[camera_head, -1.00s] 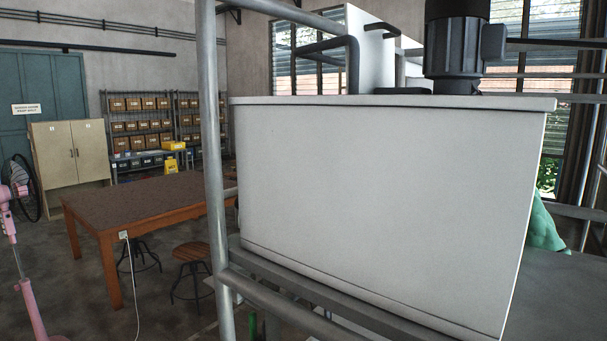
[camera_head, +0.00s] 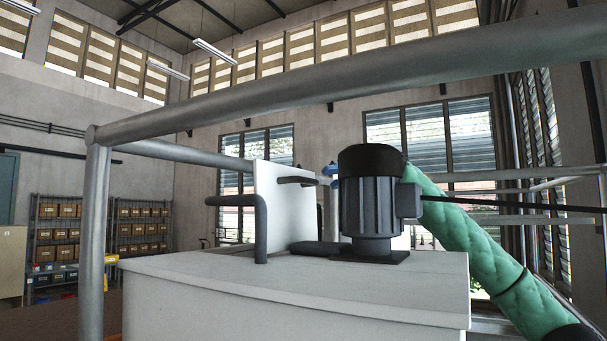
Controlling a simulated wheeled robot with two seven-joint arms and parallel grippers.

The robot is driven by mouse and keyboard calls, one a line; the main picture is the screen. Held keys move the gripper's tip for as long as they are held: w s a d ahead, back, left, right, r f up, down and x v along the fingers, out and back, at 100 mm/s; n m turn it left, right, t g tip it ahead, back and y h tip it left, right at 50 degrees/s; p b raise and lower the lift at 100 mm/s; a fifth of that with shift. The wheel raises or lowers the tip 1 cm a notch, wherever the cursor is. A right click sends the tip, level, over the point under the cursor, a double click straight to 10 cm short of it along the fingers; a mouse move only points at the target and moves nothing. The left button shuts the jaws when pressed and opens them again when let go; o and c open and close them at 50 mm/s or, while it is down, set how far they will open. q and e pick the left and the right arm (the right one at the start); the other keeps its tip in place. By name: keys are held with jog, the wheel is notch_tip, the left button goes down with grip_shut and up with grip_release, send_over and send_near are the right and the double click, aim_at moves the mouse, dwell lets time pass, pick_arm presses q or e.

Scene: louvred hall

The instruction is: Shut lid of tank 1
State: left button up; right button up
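The white tank (camera_head: 290,311) stands in front of me with its flat top showing. A white panel, which looks like the raised lid (camera_head: 271,200), stands upright on the top with a dark handle (camera_head: 296,180) on its face. A dark motor (camera_head: 368,205) sits on the top to the right of it and hides part of the space behind. My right arm in its green quilted sleeve (camera_head: 475,245) rises from the lower right and passes behind the motor. Small blue and grey parts (camera_head: 330,173) beside the panel may be my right gripper; its fingers are unclear. My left gripper is not seen.
A thick grey rail (camera_head: 300,88) crosses close in front, with a post (camera_head: 94,240) at left. A bent dark pipe (camera_head: 261,215) rises from the tank top. More rails (camera_head: 540,187) run at right. Shelves with boxes (camera_head: 60,235) stand far left.

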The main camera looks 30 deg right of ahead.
aim_at(308, 182)
jog(key=shift+s+a+h, duration=0.1)
jog(key=shift+a+h, duration=0.2)
jog(key=shift+h, duration=0.1)
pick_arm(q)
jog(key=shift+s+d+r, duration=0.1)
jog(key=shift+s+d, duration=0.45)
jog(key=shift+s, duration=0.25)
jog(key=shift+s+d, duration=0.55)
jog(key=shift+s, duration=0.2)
pick_arm(e)
jog(key=shift+x, duration=3.8)
jog(key=shift+r, duration=0.15)
grip_shut()
